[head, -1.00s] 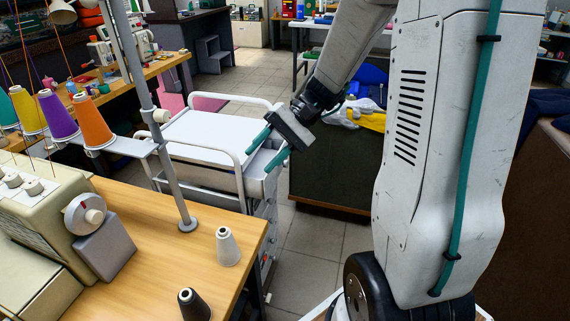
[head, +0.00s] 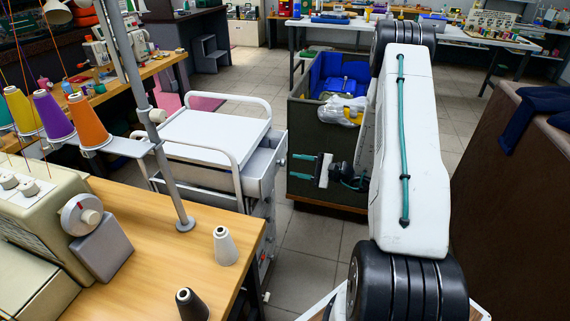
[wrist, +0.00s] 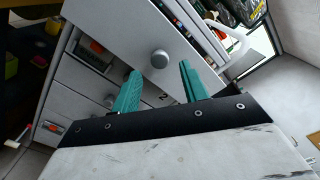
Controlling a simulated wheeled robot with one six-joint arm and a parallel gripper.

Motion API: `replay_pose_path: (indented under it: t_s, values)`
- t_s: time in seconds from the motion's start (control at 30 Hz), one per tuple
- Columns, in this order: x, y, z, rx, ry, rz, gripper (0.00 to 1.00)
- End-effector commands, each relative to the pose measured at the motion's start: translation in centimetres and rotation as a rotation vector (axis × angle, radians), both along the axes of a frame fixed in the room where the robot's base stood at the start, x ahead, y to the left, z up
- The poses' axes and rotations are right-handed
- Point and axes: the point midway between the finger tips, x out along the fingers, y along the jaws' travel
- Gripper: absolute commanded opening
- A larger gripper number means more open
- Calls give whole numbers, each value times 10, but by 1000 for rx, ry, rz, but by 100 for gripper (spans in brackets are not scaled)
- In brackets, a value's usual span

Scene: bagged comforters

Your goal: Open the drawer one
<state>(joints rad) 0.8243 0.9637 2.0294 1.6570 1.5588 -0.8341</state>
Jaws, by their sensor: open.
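The white drawer cart (head: 205,135) stands left of centre in the head view. Its top drawer (head: 266,165) is pulled out toward the right, with its inside partly visible. In the wrist view, the drawer front (wrist: 125,30) carries a round grey knob (wrist: 159,59), and items show inside behind it. A lower drawer front (wrist: 80,76) bears the number 2 and sits further in. My gripper (head: 292,166) is open and empty, right of the drawer front. In the wrist view, its teal fingers (wrist: 159,69) lie either side of the knob's line; I cannot tell the exact gap.
A dark bin (head: 318,112) with blue lining stands close behind my gripper. A wooden table (head: 150,215) with a sewing machine and thread cones is at the front left. A brown box (head: 510,190) stands at the right. Tiled floor (head: 315,235) is free between cart and bin.

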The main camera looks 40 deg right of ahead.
Motion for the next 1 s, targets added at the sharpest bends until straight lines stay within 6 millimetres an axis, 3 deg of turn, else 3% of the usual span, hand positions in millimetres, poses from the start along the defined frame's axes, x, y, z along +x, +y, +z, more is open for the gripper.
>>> replay_pose_path:
  t_s: [0.3,0.67,0.83,1.0]
  values:
    - [36,29,0,-1,1,4,44]
    - [41,33,0,-1,1,3,44]
    - [41,33,0,-1,1,3,0]
    - [41,33,0,-1,1,4,0]
